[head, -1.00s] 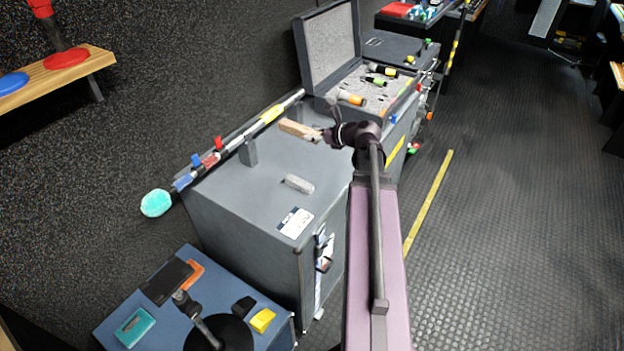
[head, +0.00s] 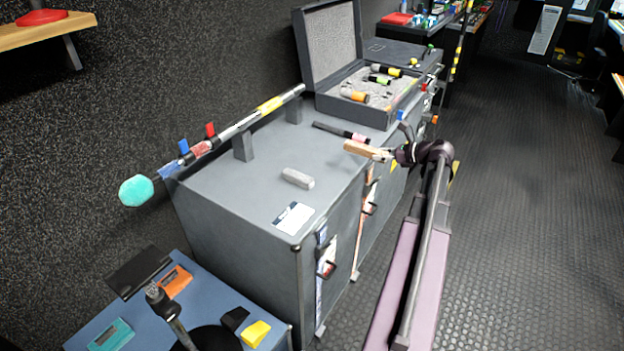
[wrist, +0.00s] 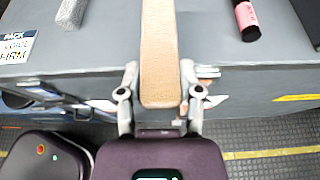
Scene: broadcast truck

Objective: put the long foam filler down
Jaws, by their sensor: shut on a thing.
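My gripper (head: 392,155) is shut on a long tan bar, the long foam filler (head: 366,150). In the head view the filler sticks out leftward from the jaws, near the right edge of the grey case top (head: 232,190). In the wrist view the filler (wrist: 160,45) runs straight ahead between the two fingers (wrist: 159,85). Its far end is cut off by the top of that view. It overlaps the case top there; I cannot tell the exact gap beneath it.
A short grey block (head: 298,178) and a white label (head: 293,217) are on the case top. A dark rod with a pink band (head: 342,132) lies beyond the filler. A boom pole (head: 240,127) runs along the back. An open foam-lined case (head: 350,110) stands at the far end.

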